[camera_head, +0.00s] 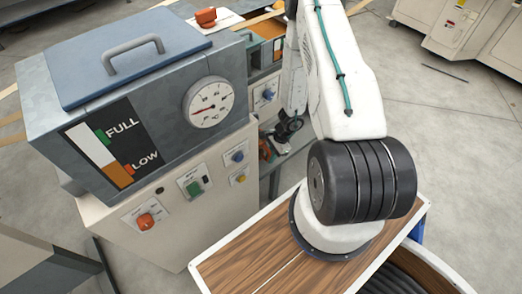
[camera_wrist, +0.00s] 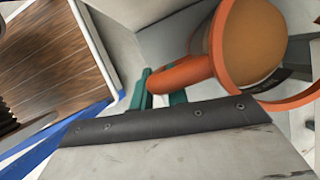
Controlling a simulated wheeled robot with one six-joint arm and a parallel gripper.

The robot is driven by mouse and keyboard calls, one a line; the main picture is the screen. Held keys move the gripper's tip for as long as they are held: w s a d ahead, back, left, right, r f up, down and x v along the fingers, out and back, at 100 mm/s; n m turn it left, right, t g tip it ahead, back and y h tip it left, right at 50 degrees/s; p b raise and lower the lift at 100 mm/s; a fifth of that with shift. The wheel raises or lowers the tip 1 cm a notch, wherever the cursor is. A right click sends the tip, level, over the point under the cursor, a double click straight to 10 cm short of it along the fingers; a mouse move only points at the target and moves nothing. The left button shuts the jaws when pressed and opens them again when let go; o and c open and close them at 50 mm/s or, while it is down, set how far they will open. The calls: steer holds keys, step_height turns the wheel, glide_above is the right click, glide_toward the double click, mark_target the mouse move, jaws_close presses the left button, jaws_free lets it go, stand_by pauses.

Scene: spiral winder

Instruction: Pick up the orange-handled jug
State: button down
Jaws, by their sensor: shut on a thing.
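The jug (camera_wrist: 222,35) shows in the wrist view at the upper right, with an orange rim and a brown-orange inside. Its orange handle (camera_wrist: 182,74) sits between the green fingers of my gripper (camera_wrist: 163,88), which is shut on it. In the head view my gripper is small and partly hidden beside the grey machine. An orange patch (camera_head: 265,149) shows just below it, too small to make out clearly. I cannot tell whether the jug's base touches anything.
A grey tank (camera_head: 130,55) with a blue lid, a gauge and a level panel stands on a beige control cabinet (camera_head: 165,210), close left of my arm. A pale surface with a dark riveted strip (camera_wrist: 165,119) lies close below the gripper. Open floor (camera_head: 455,140) shows at right.

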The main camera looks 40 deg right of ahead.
steer(key=shift+r, duration=0.1)
steer(key=shift+r, duration=0.7)
step_height(320, 180, up, 2)
steer(key=shift+w, duration=0.1)
steer(key=s+a+r, duration=0.1)
steer(key=s+a, duration=0.1)
steer(key=s, duration=1.4)
steer(key=shift+r, duration=0.25)
steer(key=shift+a, duration=0.1)
